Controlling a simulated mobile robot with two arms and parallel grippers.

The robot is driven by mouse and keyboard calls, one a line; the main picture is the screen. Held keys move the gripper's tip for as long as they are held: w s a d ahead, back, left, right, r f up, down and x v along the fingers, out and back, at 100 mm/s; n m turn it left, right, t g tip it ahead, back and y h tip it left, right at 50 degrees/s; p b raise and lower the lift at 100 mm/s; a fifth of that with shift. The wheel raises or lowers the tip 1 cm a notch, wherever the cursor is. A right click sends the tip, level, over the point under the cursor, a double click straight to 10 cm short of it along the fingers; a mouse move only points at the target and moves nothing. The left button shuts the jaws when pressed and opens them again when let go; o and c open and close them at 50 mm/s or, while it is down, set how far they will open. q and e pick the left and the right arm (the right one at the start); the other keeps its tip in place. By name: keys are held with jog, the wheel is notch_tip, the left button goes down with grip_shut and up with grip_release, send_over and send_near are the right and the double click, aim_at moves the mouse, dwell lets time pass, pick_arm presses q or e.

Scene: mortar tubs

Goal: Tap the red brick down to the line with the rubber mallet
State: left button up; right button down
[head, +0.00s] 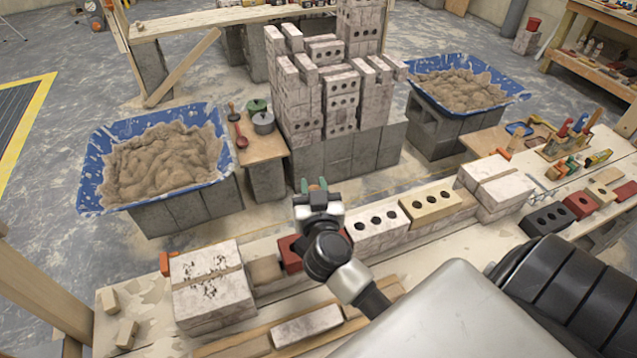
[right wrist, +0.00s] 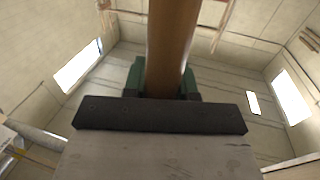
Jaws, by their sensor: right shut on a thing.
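The red brick (head: 290,254) sits in the row of bricks on the long low wall, left of a pale holed brick. My right wrist and gripper partly cover it in the head view. My right gripper (head: 314,185) is above and behind that brick, its green fingertips up. In the right wrist view, the right gripper (right wrist: 163,80) is shut on a brown wooden handle (right wrist: 172,40). The handle runs out of the top of that view, and no mallet head shows. I cannot make out the line itself. My left gripper is not in view.
A pale holed brick (head: 378,230) and a yellow brick (head: 430,203) continue the row. Pale block stacks stand at its left (head: 212,287) and right (head: 496,187). Blue mortar tubs (head: 92,168) flank a tall brick stack (head: 340,100). Tools and loose bricks lie right.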

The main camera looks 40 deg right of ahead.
jog(key=shift+s+a+f+n+t+y+b, duration=0.9)
jog(key=shift+s+a+n+y, duration=0.8)
jog(key=shift+s+a+y, duration=1.35)
jog(key=w+d+f+m+g+h+p, duration=0.3)
jog(key=w+d+m+h, duration=0.4)
jog(key=w+d+h, duration=0.3)
jog(key=shift+w+d+g+h+p, duration=0.15)
jog(key=shift+w+g+h+p, duration=0.5)
jog(key=shift+w+g+p, duration=0.4)
